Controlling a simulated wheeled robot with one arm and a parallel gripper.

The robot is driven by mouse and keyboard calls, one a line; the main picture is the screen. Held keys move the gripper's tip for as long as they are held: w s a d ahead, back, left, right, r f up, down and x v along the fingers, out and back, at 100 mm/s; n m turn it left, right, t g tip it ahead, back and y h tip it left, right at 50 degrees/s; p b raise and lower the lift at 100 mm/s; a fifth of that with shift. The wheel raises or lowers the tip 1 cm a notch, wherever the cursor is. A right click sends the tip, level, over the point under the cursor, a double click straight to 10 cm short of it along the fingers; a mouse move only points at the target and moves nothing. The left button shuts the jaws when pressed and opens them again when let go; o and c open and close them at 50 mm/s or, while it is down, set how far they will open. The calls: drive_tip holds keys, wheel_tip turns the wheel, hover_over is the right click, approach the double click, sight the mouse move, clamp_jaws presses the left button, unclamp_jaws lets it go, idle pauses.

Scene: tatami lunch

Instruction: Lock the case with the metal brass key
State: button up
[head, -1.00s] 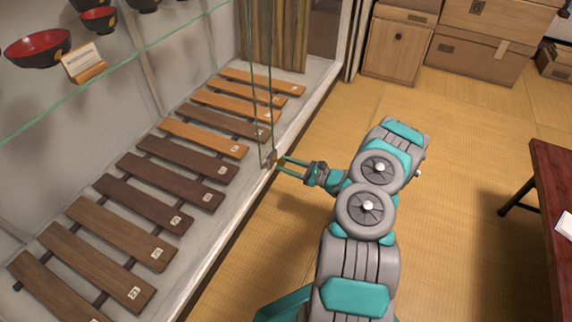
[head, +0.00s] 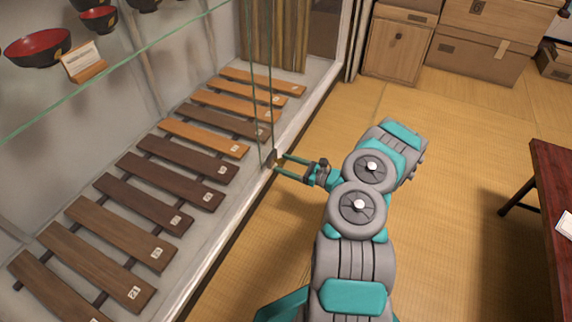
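The glass display case (head: 262,75) stands along the left, its glass edges meeting near a small dark lock (head: 270,160) at the sill. My gripper (head: 280,164) is at this lock, reaching in from the right. Its two teal fingers are spread apart with a gap between them. A tiny brass-coloured spot, likely the brass key (head: 279,164), shows at the lock between the fingertips. It is too small to tell how far it sits in the lock or which way it is turned.
Inside the case are several wooden bars (head: 140,180) and, on a glass shelf, red-and-black bowls (head: 38,48) with a card stand (head: 84,64). A dark red table (head: 553,185) is at right. The tatami floor (head: 460,180) between is clear.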

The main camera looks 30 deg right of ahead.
drive_tip(key=v, duration=0.7)
drive_tip(key=shift+s+d+p, duration=0.25)
drive_tip(key=shift+s+p, duration=0.1)
drive_tip(key=shift+p, duration=0.1)
